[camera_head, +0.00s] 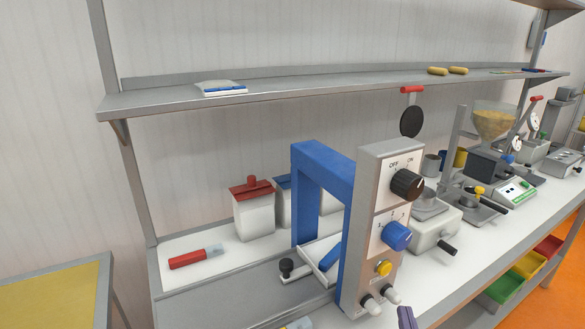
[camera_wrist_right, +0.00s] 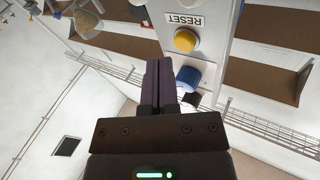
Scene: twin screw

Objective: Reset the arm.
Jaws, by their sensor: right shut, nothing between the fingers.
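The control panel (camera_head: 376,220) stands upright on the bench, fixed to a blue frame (camera_head: 318,165). My right gripper (camera_head: 407,316) shows only as dark purple fingertips at the bottom edge, below and right of the panel. In the right wrist view the fingers (camera_wrist_right: 153,68) are shut and empty. The yellow button (camera_wrist_right: 185,40), beside an upside-down RESET label (camera_wrist_right: 183,20), and the blue knob (camera_wrist_right: 187,78) lie right of them.
A shelf (camera_head: 300,88) runs above. Several machines, including a scale (camera_head: 512,193), crowd the bench to the right. A yellow-topped table (camera_head: 50,295) is at the left.

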